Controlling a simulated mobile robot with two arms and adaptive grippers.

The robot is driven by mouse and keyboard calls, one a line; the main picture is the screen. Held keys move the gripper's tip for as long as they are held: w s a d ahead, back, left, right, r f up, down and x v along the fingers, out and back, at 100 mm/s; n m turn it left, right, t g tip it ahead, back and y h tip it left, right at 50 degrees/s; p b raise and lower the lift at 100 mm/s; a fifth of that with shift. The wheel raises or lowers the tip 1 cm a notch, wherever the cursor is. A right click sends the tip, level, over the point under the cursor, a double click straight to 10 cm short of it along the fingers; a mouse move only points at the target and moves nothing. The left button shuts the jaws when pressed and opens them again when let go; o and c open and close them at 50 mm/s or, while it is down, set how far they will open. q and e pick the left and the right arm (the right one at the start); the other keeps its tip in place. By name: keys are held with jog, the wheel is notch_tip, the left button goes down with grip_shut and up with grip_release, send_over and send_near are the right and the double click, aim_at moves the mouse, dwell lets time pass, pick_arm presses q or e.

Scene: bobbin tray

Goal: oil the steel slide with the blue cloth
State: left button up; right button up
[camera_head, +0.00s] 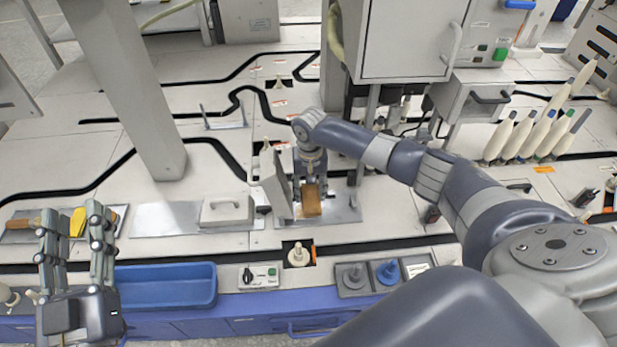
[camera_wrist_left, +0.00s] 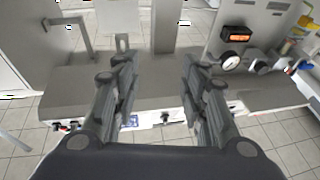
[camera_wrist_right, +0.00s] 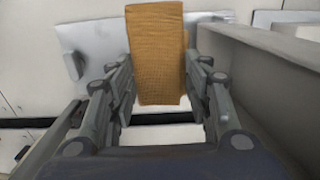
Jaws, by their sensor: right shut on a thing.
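My right gripper (camera_head: 310,186) is shut on a tan-brown, woven-looking pad (camera_head: 312,203). The pad also fills the upper middle of the right wrist view (camera_wrist_right: 157,55), between the fingers. It is over a bare steel plate (camera_head: 343,208), which shows behind it in the right wrist view (camera_wrist_right: 95,45); I cannot tell whether they touch. I cannot tell for sure that this plate is the slide. I see no blue cloth. My left gripper (camera_head: 74,228) is open and empty at the front left; its spread fingers show in the left wrist view (camera_wrist_left: 160,90).
An upright grey panel (camera_head: 273,180) stands close left of my right gripper. Another steel plate (camera_head: 160,219) carries a grey handled cover (camera_head: 227,210). A tray (camera_head: 121,213) holds a yellow thing (camera_head: 78,222). A blue bin (camera_head: 165,287) sits at the front; pale bobbins (camera_head: 520,137) stand right.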

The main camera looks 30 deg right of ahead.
jog(key=shift+r+p, duration=0.4)
jog(key=shift+p, duration=0.1)
pick_arm(q)
notch_tip(320, 180, down, 9)
jog(key=a+g+y, duration=0.1)
jog(key=g, duration=0.4)
jog(key=shift+w+a+f+y+p, duration=0.2)
jog(key=shift+a+y+p, duration=0.1)
jog(key=shift+a+p, duration=0.1)
pick_arm(e)
jog(key=shift+r, duration=0.35)
pick_arm(q)
jog(key=shift+s, duration=0.1)
pick_arm(e)
jog(key=shift+a+r, duration=0.1)
